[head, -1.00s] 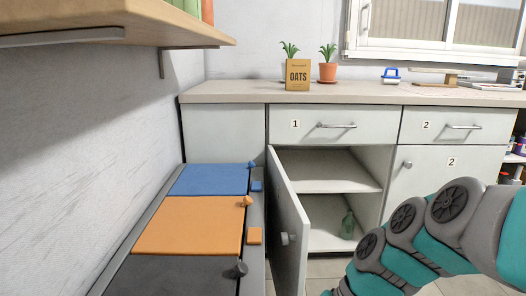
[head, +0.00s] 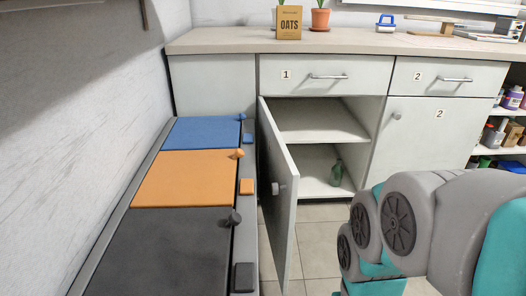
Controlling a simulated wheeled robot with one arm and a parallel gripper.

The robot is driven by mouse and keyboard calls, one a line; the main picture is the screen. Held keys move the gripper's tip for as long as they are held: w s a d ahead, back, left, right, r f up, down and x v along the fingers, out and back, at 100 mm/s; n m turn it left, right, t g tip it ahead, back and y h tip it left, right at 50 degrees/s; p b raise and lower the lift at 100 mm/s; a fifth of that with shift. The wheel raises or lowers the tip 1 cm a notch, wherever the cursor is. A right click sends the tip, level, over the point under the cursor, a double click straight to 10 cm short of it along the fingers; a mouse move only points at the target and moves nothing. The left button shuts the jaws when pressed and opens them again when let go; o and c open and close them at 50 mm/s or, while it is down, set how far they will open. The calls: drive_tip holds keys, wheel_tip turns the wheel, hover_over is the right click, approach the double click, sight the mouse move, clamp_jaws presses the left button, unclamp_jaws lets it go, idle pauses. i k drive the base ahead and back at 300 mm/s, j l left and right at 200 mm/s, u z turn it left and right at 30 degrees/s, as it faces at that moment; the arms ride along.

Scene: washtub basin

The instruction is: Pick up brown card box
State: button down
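A brown card box labelled OATS (head: 289,23) stands upright on the countertop (head: 225,43) at the back, above drawer 1, with its top near the upper edge of the head view. My arm shows at the lower right, but my gripper is out of view. The box stands apart from my arm.
A potted plant (head: 320,19) stands right of the box, and a blue-handled item (head: 386,22) farther right. The cabinet door (head: 280,190) below drawer 1 stands open, with a green bottle (head: 337,173) inside. Bins with blue, orange and black lids (head: 180,178) line the left wall.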

sight(288, 18)
drive_tip(key=i+l+u, duration=0.1)
drive_tip(key=l, duration=0.35)
drive_tip(key=i+l, duration=0.25)
drive_tip(key=l, duration=0.2)
drive_tip(key=i+l+u, duration=0.15)
drive_tip(key=l, duration=0.3)
drive_tip(key=i+l, duration=0.1)
drive_tip(key=l, duration=0.35)
drive_tip(key=i+l+u, duration=0.15)
drive_tip(key=l, duration=0.3)
drive_tip(key=i+l, duration=0.1)
drive_tip(key=l, duration=0.4)
drive_tip(key=i+j+u, duration=0.05)
